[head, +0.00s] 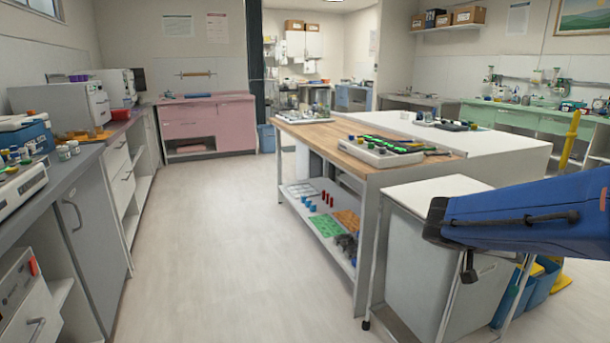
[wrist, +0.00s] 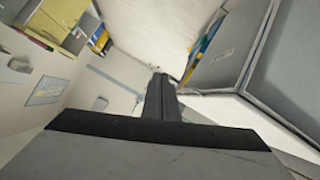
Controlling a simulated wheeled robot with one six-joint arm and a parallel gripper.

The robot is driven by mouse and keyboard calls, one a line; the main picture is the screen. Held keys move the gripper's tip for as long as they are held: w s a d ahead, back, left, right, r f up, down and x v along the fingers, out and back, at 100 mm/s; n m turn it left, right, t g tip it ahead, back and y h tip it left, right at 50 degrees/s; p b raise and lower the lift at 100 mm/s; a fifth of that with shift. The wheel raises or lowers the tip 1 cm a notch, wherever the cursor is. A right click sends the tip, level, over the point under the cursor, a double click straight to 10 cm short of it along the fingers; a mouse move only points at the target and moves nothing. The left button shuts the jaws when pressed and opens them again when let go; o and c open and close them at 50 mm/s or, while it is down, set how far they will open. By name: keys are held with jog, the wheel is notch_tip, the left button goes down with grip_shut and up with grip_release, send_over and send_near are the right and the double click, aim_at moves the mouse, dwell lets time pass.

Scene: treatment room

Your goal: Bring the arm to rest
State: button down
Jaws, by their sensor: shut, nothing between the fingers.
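My gripper (wrist: 160,95) shows in the wrist view as dark fingers closed together, with nothing between them. My blue arm (head: 530,218) reaches in from the right edge of the head view. It is above and beside a small white-topped cabinet (head: 440,190). I cannot make out the fingertips in the head view. The wrist view is tilted, with wall, floor and grey panels around the fingers.
A wooden-topped bench (head: 330,135) with a tray of green and black items (head: 385,150) stands in the middle. A grey counter (head: 75,165) runs along the left. Blue bins (head: 540,285) stand at lower right. The pale floor (head: 210,230) between counter and bench is clear.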

jog(key=s+a+f+n+y, duration=0.2)
jog(key=s+a+n+y, duration=0.1)
jog(key=a, duration=0.4)
jog(key=s+a+f+n+t+y, duration=0.1)
jog(key=s+a+f+n+y, duration=0.1)
jog(key=s+a+n+y, duration=0.2)
jog(key=s+a+f+n+t+y, duration=0.1)
jog(key=s+a+f+n+y, duration=0.1)
jog(key=s+a, duration=0.8)
jog(key=n+y, duration=0.1)
jog(key=y, duration=0.1)
jog(key=shift+a+f+y, duration=0.2)
jog(key=shift+f+y, duration=0.05)
jog(key=shift+y, duration=0.15)
